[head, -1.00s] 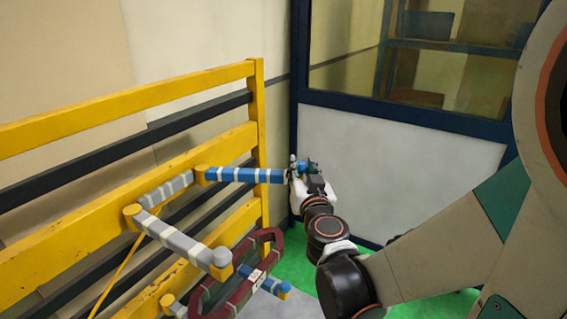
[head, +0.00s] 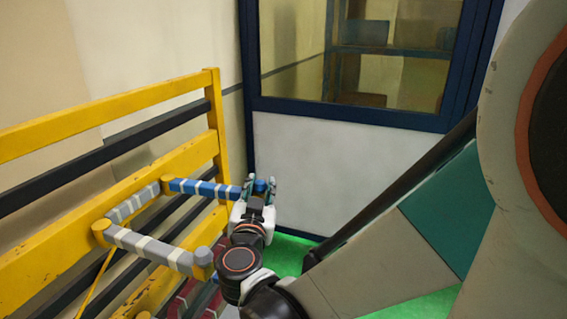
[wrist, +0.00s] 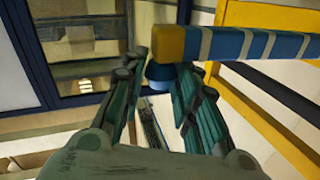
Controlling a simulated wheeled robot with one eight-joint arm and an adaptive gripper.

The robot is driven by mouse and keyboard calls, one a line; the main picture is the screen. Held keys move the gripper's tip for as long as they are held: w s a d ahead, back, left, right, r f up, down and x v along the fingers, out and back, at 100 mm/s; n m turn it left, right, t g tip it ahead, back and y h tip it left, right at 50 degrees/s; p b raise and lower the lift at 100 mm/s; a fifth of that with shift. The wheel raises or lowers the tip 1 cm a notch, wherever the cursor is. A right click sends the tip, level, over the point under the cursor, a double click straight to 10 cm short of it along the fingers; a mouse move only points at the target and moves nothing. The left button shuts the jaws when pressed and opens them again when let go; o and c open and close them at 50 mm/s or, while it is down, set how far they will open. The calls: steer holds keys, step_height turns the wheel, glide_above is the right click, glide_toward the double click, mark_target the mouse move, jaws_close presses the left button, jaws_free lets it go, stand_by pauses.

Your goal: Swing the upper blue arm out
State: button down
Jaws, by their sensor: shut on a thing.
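The upper blue arm (head: 205,188) has white bands and runs to the right from a yellow joint (head: 167,186), across the frame's end post. My gripper (head: 259,186) is at its outer end. In the wrist view, the blue arm (wrist: 262,45) enters from the right and ends in a yellow cap (wrist: 169,44). A blue knob (wrist: 160,76) hangs under the cap, between the gripper fingers (wrist: 158,95). The fingers are closed around the knob; their exact contact is partly hidden.
Grey banded arms (head: 150,247) fold in front of the yellow rail frame (head: 165,103). A maroon coil (head: 187,298) lies low, mostly hidden behind my arm. A pale panel with a dark blue window frame (head: 345,113) stands behind. Green floor (head: 288,257) shows right of the frame.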

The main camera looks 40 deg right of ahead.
steer(key=shift+s, duration=0.1)
steer(key=c, duration=1.2)
jaws_free()
steer(key=shift+v, duration=5.85)
steer(key=shift+f, duration=0.1)
